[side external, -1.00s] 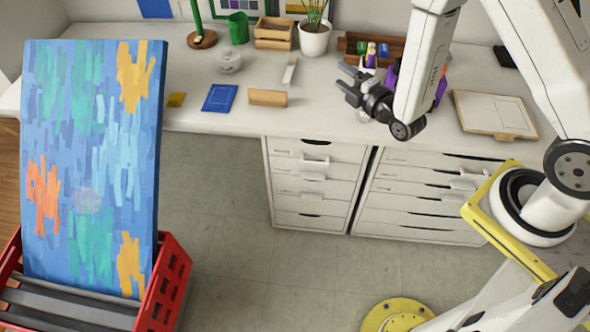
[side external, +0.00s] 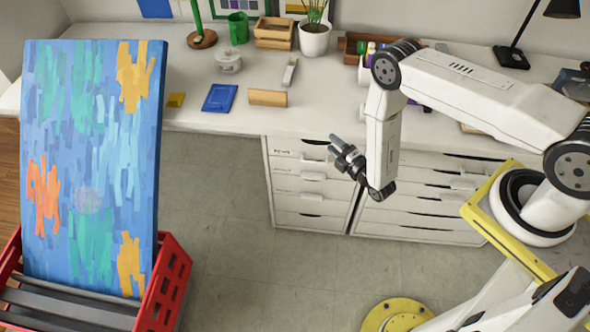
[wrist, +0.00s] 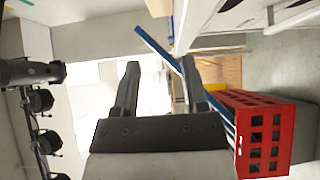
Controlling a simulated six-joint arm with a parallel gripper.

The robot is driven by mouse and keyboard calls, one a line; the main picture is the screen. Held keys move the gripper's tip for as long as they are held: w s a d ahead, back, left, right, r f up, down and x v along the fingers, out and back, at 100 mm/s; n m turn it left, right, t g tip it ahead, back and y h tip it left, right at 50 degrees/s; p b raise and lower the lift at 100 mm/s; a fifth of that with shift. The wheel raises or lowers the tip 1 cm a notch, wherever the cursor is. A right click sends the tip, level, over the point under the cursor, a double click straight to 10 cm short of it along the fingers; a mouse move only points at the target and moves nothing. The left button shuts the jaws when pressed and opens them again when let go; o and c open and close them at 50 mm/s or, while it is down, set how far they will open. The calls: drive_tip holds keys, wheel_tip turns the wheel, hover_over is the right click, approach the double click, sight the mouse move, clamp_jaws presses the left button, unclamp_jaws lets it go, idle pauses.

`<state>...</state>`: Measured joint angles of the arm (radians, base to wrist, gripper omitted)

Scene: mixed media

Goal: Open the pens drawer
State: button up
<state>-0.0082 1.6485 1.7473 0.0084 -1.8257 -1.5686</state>
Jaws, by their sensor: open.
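The left drawer unit (side external: 283,187) under the white desk has several white drawers with small pulls or slots, and all look shut. A small label shows on its top drawer (side external: 283,153), but the writing is too small to read, so I cannot tell which drawer is for pens. My gripper (side external: 334,144) is open and empty, in front of this unit near its upper right part, and partly hides the top drawers. In the wrist view its two dark fingers (wrist: 160,82) are spread apart with nothing between them. White drawer fronts (wrist: 255,18) show at the wrist view's top right.
A second drawer unit (side external: 425,215) stands to the right. The desk top (side external: 215,65) above holds a potted plant (side external: 314,38), a blue notebook (side external: 220,97) and a wooden block (side external: 268,97). A painted canvas (side external: 90,170) stands in a red crate (side external: 172,285) at left. Floor in front is clear.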

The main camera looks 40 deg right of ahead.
approach(316, 164)
drive_tip(key=w, duration=0.3)
drive_tip(key=shift+f, duration=0.1)
drive_tip(key=shift+w, duration=0.1)
drive_tip(key=shift+w, duration=3.75)
clamp_jaws()
drive_tip(key=shift+w, duration=0.1)
